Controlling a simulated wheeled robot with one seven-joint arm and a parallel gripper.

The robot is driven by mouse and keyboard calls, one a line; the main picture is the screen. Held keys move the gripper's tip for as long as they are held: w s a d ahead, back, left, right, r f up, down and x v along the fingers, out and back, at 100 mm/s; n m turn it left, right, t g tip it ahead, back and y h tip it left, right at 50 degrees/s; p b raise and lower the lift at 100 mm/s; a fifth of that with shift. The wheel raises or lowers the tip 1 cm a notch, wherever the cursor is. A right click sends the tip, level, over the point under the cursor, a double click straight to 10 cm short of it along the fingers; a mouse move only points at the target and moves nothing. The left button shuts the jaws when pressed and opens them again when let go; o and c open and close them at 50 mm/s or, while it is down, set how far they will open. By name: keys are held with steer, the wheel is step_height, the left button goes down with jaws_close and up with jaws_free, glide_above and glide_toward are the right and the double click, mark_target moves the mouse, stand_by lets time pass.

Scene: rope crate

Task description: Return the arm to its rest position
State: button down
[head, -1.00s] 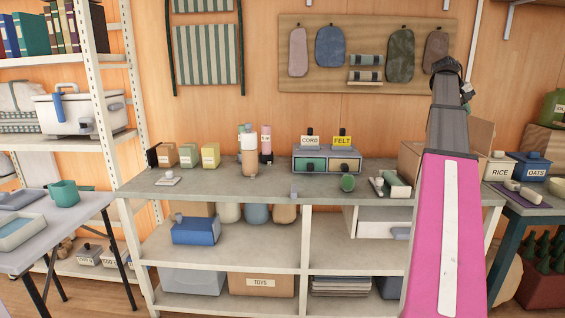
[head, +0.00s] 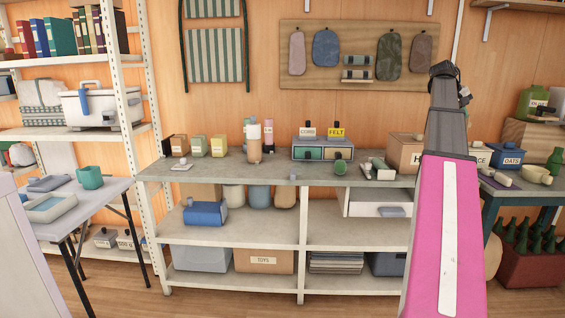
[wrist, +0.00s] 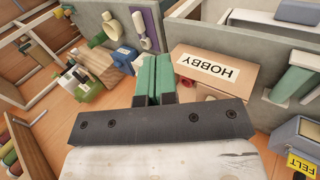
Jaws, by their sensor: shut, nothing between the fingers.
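My arm stands raised at the right of the head view, its pink link in front of the workbench (head: 250,175). The gripper end is at the top of the arm, and its fingers cannot be made out there. In the wrist view my gripper (wrist: 152,80) shows its two green fingers side by side, shut with nothing between them. A cardboard box labelled HOBBY (wrist: 215,72) appears just beyond and to the right of the fingers. In the head view that box (head: 400,152) is partly hidden behind my arm.
The workbench carries small canisters (head: 198,147), a drawer unit (head: 322,153) and bottles. A grey table (head: 110,190) with a green mug (head: 90,177) and white shelving (head: 140,120) stand at left. A blue OATS box (head: 508,155) is at right. Floor shows in front of the bench.

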steer(key=a+f+y, duration=0.1)
steer(key=a+f, duration=0.7)
steer(key=f, duration=0.3)
steer(key=a+f+n+t+y, duration=0.1)
steer(key=a+f, duration=0.7)
steer(key=f, duration=0.4)
steer(key=a+f+y, duration=0.2)
steer(key=a+f, duration=0.6)
steer(key=f, duration=0.3)
steer(key=s+a+f+y, duration=0.1)
steer(key=s+a+f, duration=0.8)
steer(key=a+f, duration=0.2)
steer(key=s+a+f+y, duration=0.2)
steer(key=s+a+f, duration=0.7)
steer(key=a+f, duration=0.2)
steer(key=shift+a+f+g, duration=0.15)
steer(key=shift+f+g, duration=0.15)
steer(key=shift+f, duration=0.1)
